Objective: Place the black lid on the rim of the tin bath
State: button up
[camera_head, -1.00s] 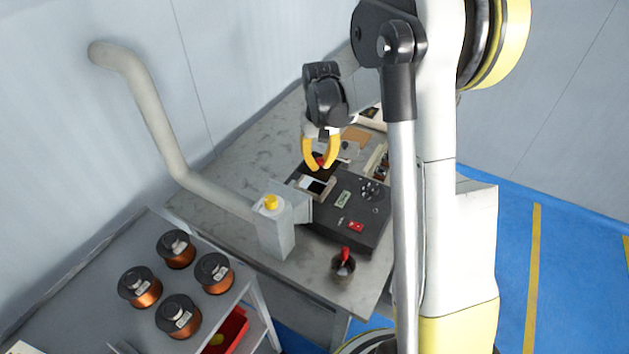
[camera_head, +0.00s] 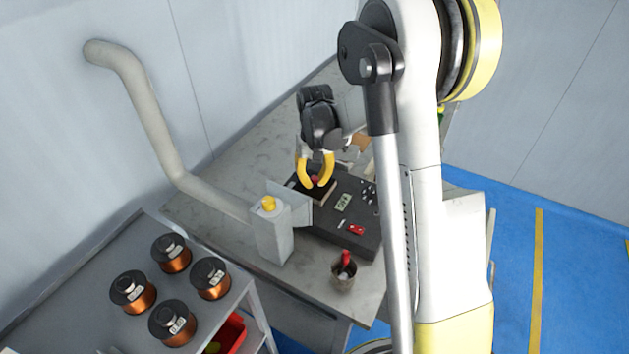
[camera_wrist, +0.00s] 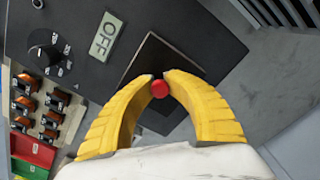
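The black lid (camera_wrist: 143,62) is a flat dark square with a red knob (camera_wrist: 160,89). My gripper (camera_wrist: 158,78) has its two yellow fingertips closed around the knob. In the head view my gripper (camera_head: 316,185) points down and the lid (camera_head: 326,186) is directly under it. The tin bath (camera_head: 323,200) is set in the top of the dark bench unit, and only its light front rim shows there. The lid covers its opening in this view. I cannot tell whether the lid touches the rim or hangs slightly above it.
The dark unit (camera_head: 343,227) has a display reading OFF (camera_wrist: 105,37) and a dial (camera_wrist: 45,57). A grey box with a yellow cap (camera_head: 271,232) stands close at its left. A cup (camera_head: 343,275) stands in front. Copper spools (camera_head: 172,253) sit on the cart.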

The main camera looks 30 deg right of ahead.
aim_at(315, 178)
jog(key=shift+o, duration=1.4)
jog(key=shift+r, duration=0.1)
notch_tip(315, 178, up, 12)
jog(key=p, duration=0.4)
jog(key=s+a+r+t, duration=0.3)
jog(key=s+a+r, duration=0.3)
jog(key=s+r, duration=0.3)
jog(key=s+a+n+t, duration=0.2)
jog(key=s+a+t, duration=0.2)
jog(key=s, duration=0.7)
jog(key=shift+s+a+r, duration=0.25)
jog(key=shift+s+a, duration=0.15)
jog(key=shift+a, duration=0.35)
